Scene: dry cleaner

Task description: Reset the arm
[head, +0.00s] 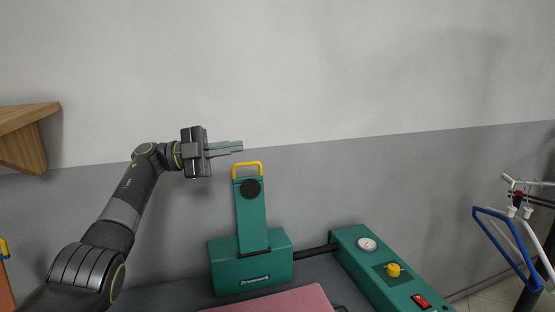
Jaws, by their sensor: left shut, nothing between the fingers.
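My left arm comes in from the left and rises above the work table. My left gripper (232,148) is held up in front of the wall, with its fingers pointing right. The fingers are closed together with nothing between them. The gripper is above and left of the yellow handle (247,165) on the green press (250,215), apart from it in the picture. My right gripper is not in view.
A pink board or cloth (280,301) lies on the dark table (172,295). A green control box (385,270) has a gauge, yellow knob and red switch. Hangers (503,243) hang at the right. A wooden shelf (22,120) juts from the wall at the left.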

